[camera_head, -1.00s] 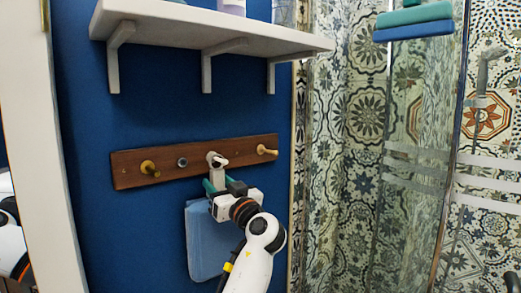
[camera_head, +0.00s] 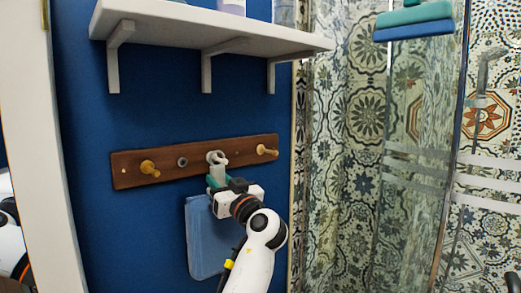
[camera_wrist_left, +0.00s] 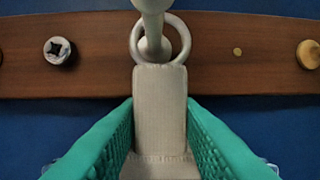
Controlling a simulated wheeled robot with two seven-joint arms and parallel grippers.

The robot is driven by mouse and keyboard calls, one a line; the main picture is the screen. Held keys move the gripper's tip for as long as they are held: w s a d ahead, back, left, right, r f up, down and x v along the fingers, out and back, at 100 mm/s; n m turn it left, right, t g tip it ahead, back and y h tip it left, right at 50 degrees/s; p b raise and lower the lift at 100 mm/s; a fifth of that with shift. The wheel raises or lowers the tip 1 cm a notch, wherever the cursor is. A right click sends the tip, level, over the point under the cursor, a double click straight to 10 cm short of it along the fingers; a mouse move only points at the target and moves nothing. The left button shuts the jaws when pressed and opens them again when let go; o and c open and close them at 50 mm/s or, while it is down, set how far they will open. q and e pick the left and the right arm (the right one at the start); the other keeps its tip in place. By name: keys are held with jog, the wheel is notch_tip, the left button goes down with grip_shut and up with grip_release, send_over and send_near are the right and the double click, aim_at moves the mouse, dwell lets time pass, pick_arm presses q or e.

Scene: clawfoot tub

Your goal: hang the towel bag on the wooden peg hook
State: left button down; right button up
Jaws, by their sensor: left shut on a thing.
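The towel bag (camera_head: 204,245) is a flat blue panel hanging against the blue wall below the wooden peg board (camera_head: 130,168). My left gripper (camera_head: 217,181) is shut on the bag's grey tab, which also shows between the teal fingers in the left wrist view (camera_wrist_left: 160,105). A grey ring (camera_wrist_left: 183,38) tops the tab. A grey peg (camera_wrist_left: 152,12) with a rounded end crosses in front of the ring's top, and its base shows inside the ring, so the ring appears to be around the peg. My right gripper is not in view.
The board also has a yellow peg at the left (camera_head: 149,168), a grey screw (camera_head: 182,162) and a yellow peg at the right (camera_head: 266,151). A white shelf (camera_head: 200,28) overhangs above. A glass shower panel (camera_head: 415,130) stands at the right.

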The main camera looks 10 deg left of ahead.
pick_arm(q)
jog(key=shift+d+r, duration=0.1)
dwell(0.3)
jog(key=shift+s+d+r+b, duration=0.1)
jog(key=shift+s+d+b, duration=0.45)
jog(key=shift+s+d, duration=0.25)
jog(key=shift+s+d+b, duration=0.5)
jog(key=shift+s+d, duration=0.1)
jog(key=shift+d, duration=0.3)
jog(key=shift+s+d+b, duration=0.3)
jog(key=shift+d, duration=0.05)
jog(key=s+d+b, duration=0.1)
jog(key=d, duration=0.1)
jog(key=s+d+b, duration=0.1)
jog(key=s+d, duration=0.1)
jog(key=shift+s+d+r, duration=0.1)
jog(key=shift+r, duration=0.1)
